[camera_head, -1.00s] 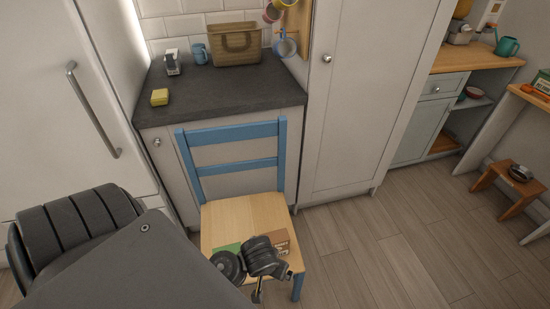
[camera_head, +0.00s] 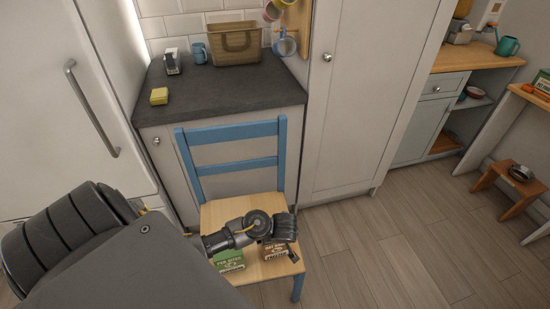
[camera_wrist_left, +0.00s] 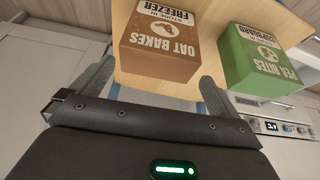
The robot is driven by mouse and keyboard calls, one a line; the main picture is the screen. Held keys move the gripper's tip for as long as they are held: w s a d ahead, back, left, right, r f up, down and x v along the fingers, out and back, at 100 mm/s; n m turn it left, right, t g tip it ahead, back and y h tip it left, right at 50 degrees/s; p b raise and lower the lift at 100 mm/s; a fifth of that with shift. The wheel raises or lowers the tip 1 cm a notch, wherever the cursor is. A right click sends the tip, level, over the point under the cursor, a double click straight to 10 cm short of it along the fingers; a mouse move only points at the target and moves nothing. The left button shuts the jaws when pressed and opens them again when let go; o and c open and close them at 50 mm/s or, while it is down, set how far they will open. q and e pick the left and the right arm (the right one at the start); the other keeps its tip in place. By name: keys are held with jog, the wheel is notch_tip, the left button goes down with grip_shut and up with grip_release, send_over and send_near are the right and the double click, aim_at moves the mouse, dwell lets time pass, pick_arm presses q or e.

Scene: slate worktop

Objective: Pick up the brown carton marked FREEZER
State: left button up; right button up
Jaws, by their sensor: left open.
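The brown carton (camera_head: 274,251) stands on the wooden seat of the blue chair, partly hidden by my left arm in the head view. In the left wrist view the brown carton (camera_wrist_left: 160,42) shows its FREEZER and OAT BAKES lettering upside down. My left gripper (camera_head: 287,240) is over the carton's back right side in the head view. In the wrist view the fingers of my left gripper (camera_wrist_left: 157,72) are apart, one toward each side of the carton's near end. I cannot tell whether they touch it. My right gripper is not in view.
A green carton (camera_head: 230,261) stands left of the brown one on the chair seat (camera_head: 255,272); the green carton (camera_wrist_left: 262,58) is at right in the wrist view. The blue chair back (camera_head: 235,164) rises behind. The counter (camera_head: 215,93) holds a basket (camera_head: 236,46) and yellow sponge (camera_head: 159,96).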

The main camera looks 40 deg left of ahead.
aim_at(272, 250)
pick_arm(q)
jog(key=shift+x, duration=0.75)
jog(key=shift+w+f, duration=0.1)
jog(key=shift+f, duration=0.15)
jog(key=shift+a+f, duration=0.1)
jog(key=b+x, duration=0.2)
jog(key=x, duration=0.3)
jog(key=shift+f, duration=0.1)
jog(key=c, duration=0.7)
jog(key=shift+c, duration=0.5)
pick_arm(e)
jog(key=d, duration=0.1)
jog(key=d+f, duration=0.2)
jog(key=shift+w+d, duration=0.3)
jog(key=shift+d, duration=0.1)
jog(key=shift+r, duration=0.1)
